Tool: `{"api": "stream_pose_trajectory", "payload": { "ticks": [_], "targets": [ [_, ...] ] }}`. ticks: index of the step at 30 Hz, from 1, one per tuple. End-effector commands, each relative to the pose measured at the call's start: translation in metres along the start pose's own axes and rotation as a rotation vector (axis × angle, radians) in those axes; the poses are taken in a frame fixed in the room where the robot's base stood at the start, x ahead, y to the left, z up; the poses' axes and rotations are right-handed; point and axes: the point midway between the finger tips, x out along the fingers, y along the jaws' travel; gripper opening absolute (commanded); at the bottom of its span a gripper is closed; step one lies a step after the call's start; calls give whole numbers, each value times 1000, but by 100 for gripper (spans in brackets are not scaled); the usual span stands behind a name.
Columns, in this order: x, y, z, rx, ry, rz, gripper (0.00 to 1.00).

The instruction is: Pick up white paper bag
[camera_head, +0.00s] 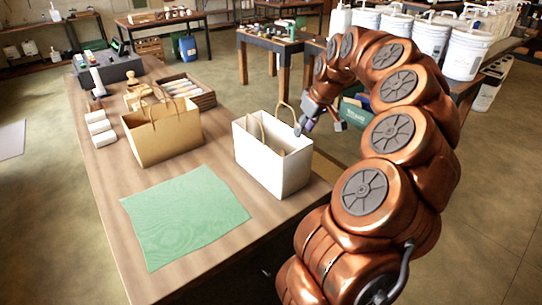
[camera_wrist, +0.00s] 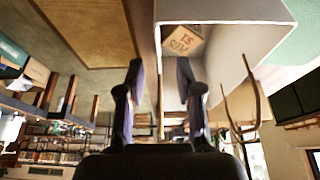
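The white paper bag (camera_head: 275,172) stands upright on the wooden table in the head view, with tan handles. Its white wall (camera_wrist: 225,11), open mouth and one handle fill the upper right of the wrist view. My gripper (camera_head: 320,123) is at the bag's right rim, fingers pointing down and apart. In the wrist view my gripper (camera_wrist: 160,85) has one finger on each side of the bag's wall edge, with gaps visible. I cannot tell whether either finger touches the paper. The lower part of the bag's right side is hidden.
A brown paper bag (camera_head: 162,133) stands left of the white bag. A green cloth (camera_head: 185,215) lies flat in front. A wooden crate (camera_head: 190,92) and white blocks (camera_head: 100,128) sit further back. White buckets (camera_head: 467,52) line another table at the right.

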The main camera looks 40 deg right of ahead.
Motion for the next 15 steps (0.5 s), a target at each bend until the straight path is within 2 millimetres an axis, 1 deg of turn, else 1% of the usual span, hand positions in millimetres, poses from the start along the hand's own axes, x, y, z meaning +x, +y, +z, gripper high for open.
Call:
{"api": "stream_pose_trajectory", "payload": {
  "ticks": [8,15],
  "targets": [
    [18,1,-3,0,-2,0,35],
    [49,0,-5,0,-2,-3,35]
  ]
}}
